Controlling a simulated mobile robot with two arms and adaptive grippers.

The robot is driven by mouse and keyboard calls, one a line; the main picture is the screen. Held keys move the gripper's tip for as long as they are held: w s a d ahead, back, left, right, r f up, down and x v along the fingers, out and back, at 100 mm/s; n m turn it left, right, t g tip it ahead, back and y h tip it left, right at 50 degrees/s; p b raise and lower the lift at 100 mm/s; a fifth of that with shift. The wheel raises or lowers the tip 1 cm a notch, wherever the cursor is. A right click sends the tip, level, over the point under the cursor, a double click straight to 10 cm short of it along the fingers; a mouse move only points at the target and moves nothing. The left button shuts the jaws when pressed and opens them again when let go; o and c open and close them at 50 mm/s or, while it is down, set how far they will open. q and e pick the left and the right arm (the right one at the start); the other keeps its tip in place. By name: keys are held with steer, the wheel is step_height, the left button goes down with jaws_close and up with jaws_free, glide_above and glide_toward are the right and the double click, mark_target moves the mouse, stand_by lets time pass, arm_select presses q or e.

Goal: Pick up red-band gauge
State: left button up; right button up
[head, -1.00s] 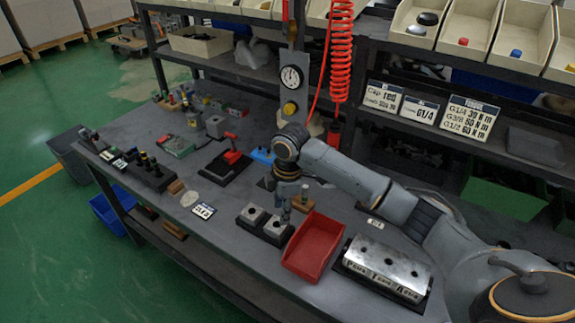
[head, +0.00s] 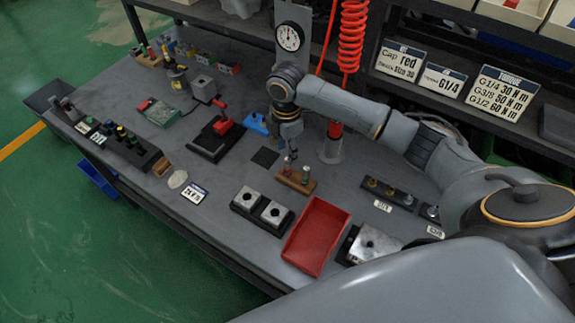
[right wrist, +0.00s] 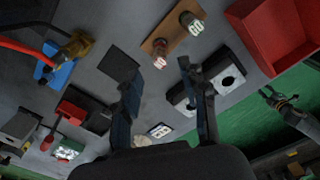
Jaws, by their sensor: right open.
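A wooden block (head: 296,181) on the table holds two small upright gauges, which also show in the right wrist view. The gauge with a reddish marking (right wrist: 160,53) is at the block's near end there, the likely red-band one. The other gauge (right wrist: 192,22), with a pale marking, stands at the far end. My right gripper (head: 291,157) is open and points down over the block's left end. In the right wrist view its fingers (right wrist: 158,73) are apart, with nothing between them. A dark gripper, seemingly my left (right wrist: 284,103), shows at the right edge there; its jaw state is unclear.
A red tray (head: 317,236) and two grey valve blocks (head: 262,211) stand in front of the wooden block. A black square pad (head: 265,157) lies to its left. A dial gauge stand (head: 292,42) and red coiled hose (head: 352,35) rise behind.

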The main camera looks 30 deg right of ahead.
mark_target(287, 169)
step_height(287, 169, down, 2)
steer(key=shift+f+p, duration=0.15)
steer(key=shift+p, duration=0.45)
step_height(287, 169, down, 2)
steer(key=shift+s+f+p, duration=0.1)
steer(key=shift+f+p, duration=0.1)
steer(key=shift+p, duration=0.1)
steer(key=shift+f, duration=0.55)
jaws_close()
arm_select(q)
steer(key=shift+w+d+r, duration=0.2)
steer(key=shift+w+r, duration=0.3)
steer(key=shift+w, duration=0.1)
steer(key=shift+w+d+r, duration=0.2)
steer(key=shift+w+r, duration=0.25)
steer(key=shift+w, duration=0.1)
